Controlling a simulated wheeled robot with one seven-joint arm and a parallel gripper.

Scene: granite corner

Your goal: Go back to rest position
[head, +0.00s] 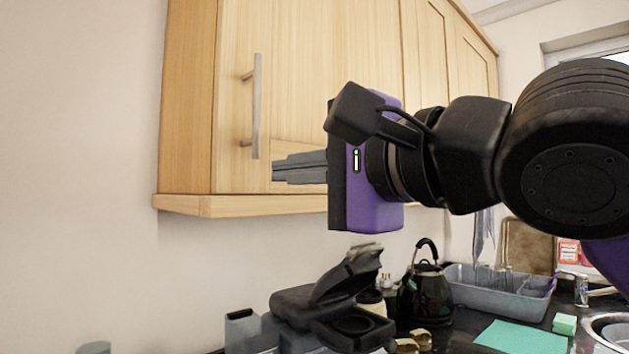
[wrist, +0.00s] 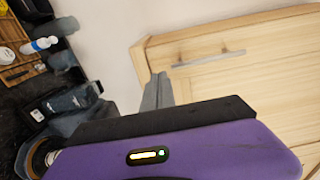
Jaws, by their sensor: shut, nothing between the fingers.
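My gripper (head: 276,169) is raised in front of the wooden wall cabinet (head: 330,100), with its grey fingers pointing left. The fingers lie together and hold nothing. In the head view they overlap the cabinet door below its metal handle (head: 256,107); whether they touch the door I cannot tell. In the wrist view the fingers (wrist: 157,90) show beside the cabinet's edge (wrist: 140,55), past the purple and black gripper body. The cabinet door looks closed.
Below, the dark counter holds a black appliance with its lid up (head: 335,305), a black kettle (head: 425,285), a grey dish tub (head: 500,290), a green cloth (head: 520,337) and a sink (head: 606,330). Bare wall (head: 80,180) lies left of the cabinet.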

